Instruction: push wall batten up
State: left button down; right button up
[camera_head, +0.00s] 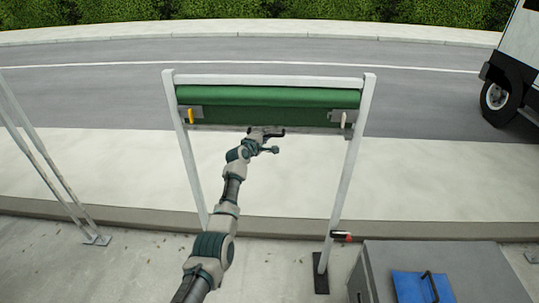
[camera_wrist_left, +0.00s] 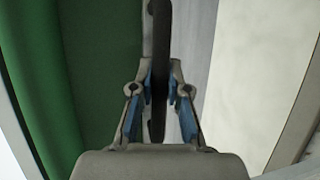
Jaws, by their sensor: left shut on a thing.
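My left gripper (camera_head: 265,138) is at the middle of the batten's lower edge. In the left wrist view my left gripper (camera_wrist_left: 160,92) has its blue-sided fingers closed on a dark bar (camera_wrist_left: 160,40). The green sheet (camera_wrist_left: 95,70) runs along the left of that view. The exact contact is small in the head view. My right gripper is not in view.
A yellow latch (camera_head: 190,116) and a pale latch (camera_head: 343,120) sit at the batten's ends. A grey box (camera_head: 380,262) with a blue panel (camera_head: 422,288) stands at lower right. A truck (camera_head: 515,75) is at upper right.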

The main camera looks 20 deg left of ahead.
aim_at(266, 127)
pick_arm(q)
notch_tip(266, 127, up, 3)
jog(key=shift+r+p, duration=0.1)
jog(key=shift+p, duration=0.3)
jog(key=shift+r, duration=0.2)
jog(key=shift+a, duration=0.1)
jog(key=c, duration=1.1)
grip_release()
jog(key=shift+w, duration=0.1)
jog(key=shift+c, duration=0.2)
jog(key=shift+f, duration=0.15)
jog(key=v, duration=1.2)
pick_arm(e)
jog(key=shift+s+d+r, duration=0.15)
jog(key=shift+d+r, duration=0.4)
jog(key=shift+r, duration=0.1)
pick_arm(q)
jog(key=shift+f, duration=0.15)
